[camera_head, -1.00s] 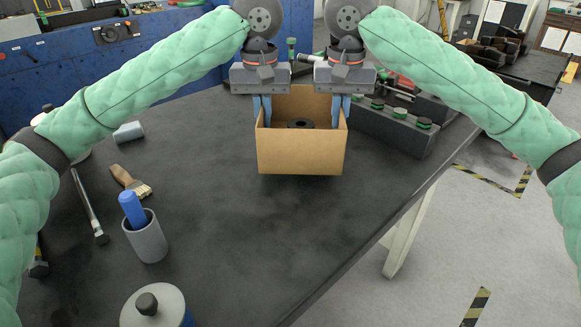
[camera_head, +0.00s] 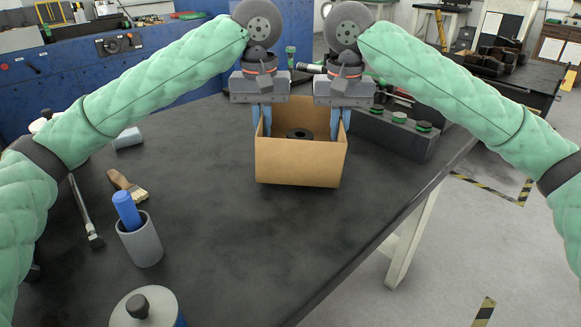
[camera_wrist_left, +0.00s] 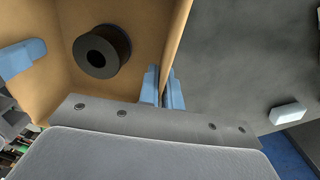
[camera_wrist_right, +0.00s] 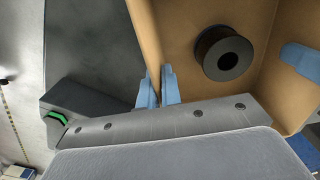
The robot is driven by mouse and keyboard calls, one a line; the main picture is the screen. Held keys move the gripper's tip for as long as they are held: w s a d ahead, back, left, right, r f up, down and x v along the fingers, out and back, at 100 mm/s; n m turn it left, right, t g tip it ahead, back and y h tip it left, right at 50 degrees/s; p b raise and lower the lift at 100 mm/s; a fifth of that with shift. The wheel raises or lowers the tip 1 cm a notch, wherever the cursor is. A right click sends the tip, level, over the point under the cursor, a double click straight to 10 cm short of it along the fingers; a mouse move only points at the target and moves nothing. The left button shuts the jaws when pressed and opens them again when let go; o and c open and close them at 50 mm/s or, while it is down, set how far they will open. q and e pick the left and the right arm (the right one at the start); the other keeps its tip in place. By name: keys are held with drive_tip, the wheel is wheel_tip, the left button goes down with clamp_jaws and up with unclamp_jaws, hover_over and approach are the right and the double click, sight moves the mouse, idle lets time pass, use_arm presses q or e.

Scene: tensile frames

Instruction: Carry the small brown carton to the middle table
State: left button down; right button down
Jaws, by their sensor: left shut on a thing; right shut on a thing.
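The small brown carton (camera_head: 300,163) is open at the top and upright, over the dark table (camera_head: 215,215). I cannot tell for sure whether its bottom touches the table. A black ring-shaped part (camera_head: 299,133) lies inside; it also shows in the left wrist view (camera_wrist_left: 97,56) and the right wrist view (camera_wrist_right: 222,55). My left gripper (camera_head: 262,120) is shut on the carton's left wall, one blue finger on each side of it. My right gripper (camera_head: 341,120) is shut on the right wall in the same way.
A grey block with green-topped pieces (camera_head: 396,130) stands close right of the carton. A grey cup with a blue handle (camera_head: 141,242), a brush (camera_head: 128,186) and a lidded pot (camera_head: 145,308) are at left and front. Floor lies beyond the table's right edge.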

use_arm(q)
wheel_tip(320, 180, down, 2)
drive_tip(key=shift+d+f, duration=0.1)
use_arm(e)
drive_tip(key=shift+d+f, duration=0.15)
drive_tip(key=shift+f, duration=0.45)
use_arm(q)
drive_tip(key=c, duration=1.6)
unclamp_jaws()
drive_tip(key=shift+d, duration=0.1)
use_arm(e)
drive_tip(key=c, duration=1.6)
unclamp_jaws()
use_arm(q)
drive_tip(key=shift+s, duration=0.1)
use_arm(e)
drive_tip(key=shift+r, duration=0.1)
use_arm(q)
wheel_tip(320, 180, up, 10)
drive_tip(key=shift+f, duration=0.25)
use_arm(e)
drive_tip(key=shift+w+a+r, duration=0.1)
drive_tip(key=shift+w+a, duration=0.1)
drive_tip(key=shift+a, duration=0.05)
use_arm(q)
drive_tip(key=shift+r, duration=0.35)
use_arm(e)
drive_tip(key=shift+r, duration=0.1)
wheel_tip(320, 180, up, 12)
drive_tip(key=shift+f, duration=0.1)
